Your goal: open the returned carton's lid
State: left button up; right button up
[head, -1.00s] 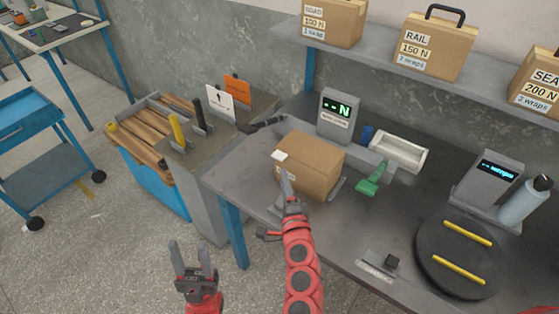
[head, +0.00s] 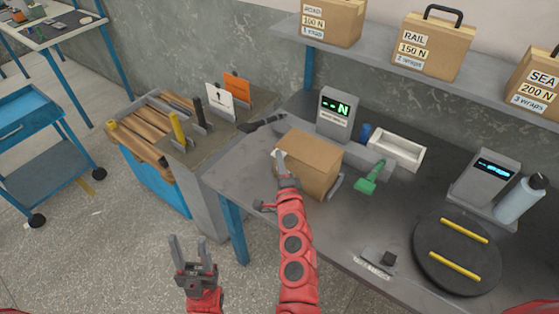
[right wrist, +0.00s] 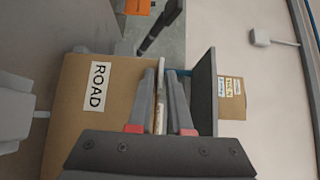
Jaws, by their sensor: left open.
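The closed brown carton (head: 312,160) sits on the grey workbench, in front of the display reading in N. In the right wrist view the carton (right wrist: 75,130) shows a ROAD label. My right gripper (head: 279,154) is at the carton's left upper edge. In the right wrist view its two fingers (right wrist: 160,80) stand beside the carton, with a thin pale strip between them. I cannot tell whether they press on it. My left gripper (head: 188,242) is open and empty, low in front of the bench's left end.
A display unit (head: 338,112), white tray (head: 397,149) and green-handled tool (head: 370,178) stand close to the carton. A round black turntable (head: 458,252) and bottle (head: 520,200) are at the right. Labelled boxes, one a RAIL box (head: 430,45), sit on the shelf above.

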grip_shut()
dwell(0.7)
jog(key=shift+r, duration=0.1)
dwell(0.4)
